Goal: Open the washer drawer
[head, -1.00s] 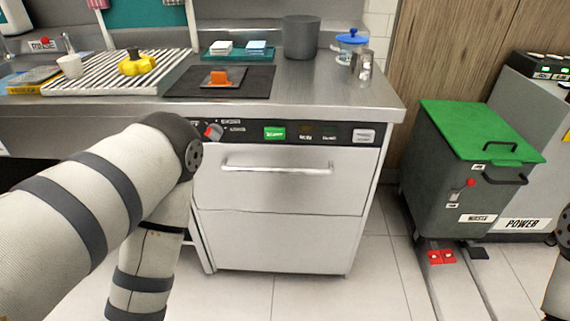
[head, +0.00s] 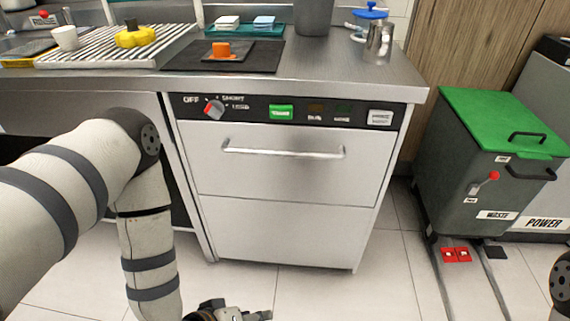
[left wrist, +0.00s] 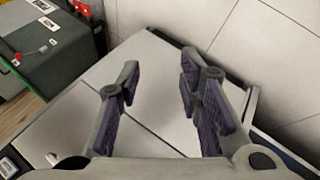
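The washer (head: 285,228) stands under the steel counter, with a silver front. Its drawer (head: 270,178) looks closed, flush with the front, and has a horizontal bar handle (head: 284,153) near its top. My left gripper (head: 235,313) is low in the head view, cut off by the bottom edge, below and apart from the handle. In the left wrist view the left gripper (left wrist: 160,88) is open and empty, its dark-padded fingers spread before the pale washer front (left wrist: 150,70). The handle is not clear in that view. My right gripper is out of view.
A control strip (head: 255,112) with a red-marked knob (head: 213,109) and a green button (head: 281,111) runs above the drawer. A green-lidded waste bin (head: 492,185) stands to the right. The tiled floor (head: 300,285) before the washer is clear.

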